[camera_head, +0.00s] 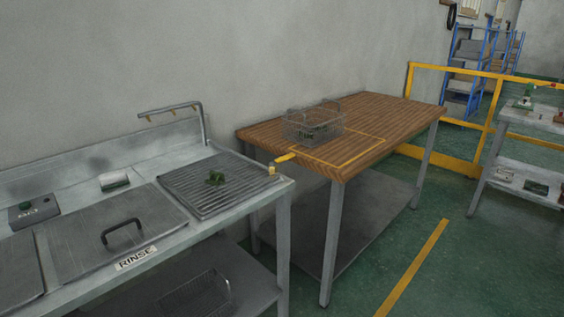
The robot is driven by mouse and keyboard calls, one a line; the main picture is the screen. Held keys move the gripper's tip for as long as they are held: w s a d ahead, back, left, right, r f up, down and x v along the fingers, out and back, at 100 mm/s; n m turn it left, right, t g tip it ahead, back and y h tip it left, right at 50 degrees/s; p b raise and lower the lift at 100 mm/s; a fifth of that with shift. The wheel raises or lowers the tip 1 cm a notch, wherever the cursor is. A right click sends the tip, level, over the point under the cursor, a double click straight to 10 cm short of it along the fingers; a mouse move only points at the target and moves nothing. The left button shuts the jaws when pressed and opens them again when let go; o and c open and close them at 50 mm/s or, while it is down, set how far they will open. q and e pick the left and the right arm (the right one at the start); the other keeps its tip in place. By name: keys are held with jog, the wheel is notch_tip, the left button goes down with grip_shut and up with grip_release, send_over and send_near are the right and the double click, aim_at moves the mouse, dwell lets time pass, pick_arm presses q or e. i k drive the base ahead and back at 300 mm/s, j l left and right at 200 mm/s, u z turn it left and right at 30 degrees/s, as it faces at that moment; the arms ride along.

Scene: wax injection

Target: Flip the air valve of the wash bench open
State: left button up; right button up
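The wash bench (222,217) is a grey metal bench at the left. A small valve-like fitting (271,170), brass or yellow, stands at its right front corner. A yellow lever-like piece (286,157) shows just beyond it, pointing right toward the wooden table; I cannot tell for sure whether the two are joined, or the valve's position. A bent metal pipe (203,120) with small brass nozzles rises at the bench's back. Neither of my grippers is in view.
A wooden table (385,108) holds a wire basket (315,125). Green floor (460,255) is open at the right front.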

aim_at(284, 157)
jog(key=i+l+u, duration=0.1)
jog(key=u, duration=0.35)
jog(key=l+u, duration=0.1)
jog(key=u, duration=0.35)
jog(key=i+l+u, duration=0.1)
jog(key=u, duration=0.35)
jog(key=l+u, duration=0.9)
jog(key=l, duration=0.2)
jog(key=k+l+u, duration=0.15)
jog(key=l, duration=0.15)
jog(key=k+l+u, duration=0.15)
jog(key=l, duration=0.15)
jog(key=k+l+u, duration=0.1)
jog(key=l, duration=0.35)
jog(key=k+l, duration=0.15)
jog(key=l, duration=0.3)
jog(key=k+l, duration=0.15)
jog(key=l, duration=0.2)
jog(key=k+l, duration=0.1)
jog(key=l, duration=0.25)
jog(key=k+l, duration=0.15)
jog(key=l, duration=0.2)
jog(key=k+l+u, duration=0.1)
jog(key=l, duration=0.25)
